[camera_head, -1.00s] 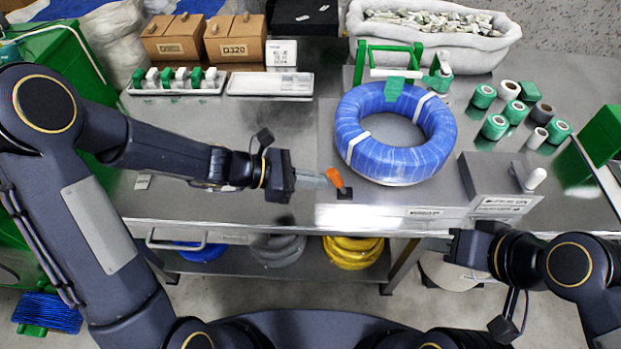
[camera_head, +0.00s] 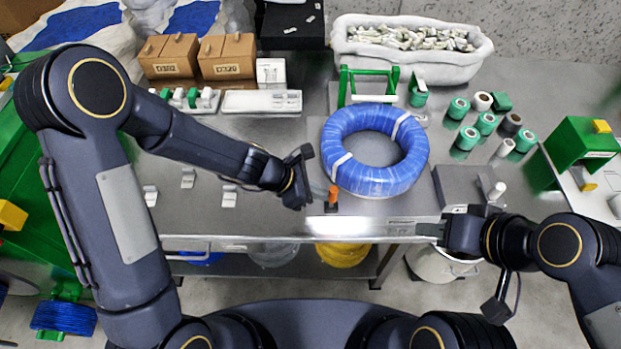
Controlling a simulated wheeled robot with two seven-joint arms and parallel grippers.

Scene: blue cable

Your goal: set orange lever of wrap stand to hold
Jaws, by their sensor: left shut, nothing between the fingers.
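The orange lever (camera_head: 335,189) stands on a small dark base (camera_head: 331,207) near the table's front edge, just in front of the blue cable coil (camera_head: 342,178). It leans a little to the right. My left gripper (camera_head: 322,191) is shut and empty, with its fingertips close to the lever's left side. I cannot tell whether they touch it. The green frame (camera_head: 344,88) stands behind the coil. My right gripper (camera_head: 428,231) is at the front edge, right of the lever and apart from it; its finger opening is unclear.
A grey block with a white knob (camera_head: 497,190) stands right of the coil. Several tape rolls (camera_head: 467,138) are behind it. A white bin (camera_head: 455,66), cardboard boxes (camera_head: 226,58) and trays (camera_head: 262,101) line the back. The table's left front holds small metal clips (camera_head: 229,195).

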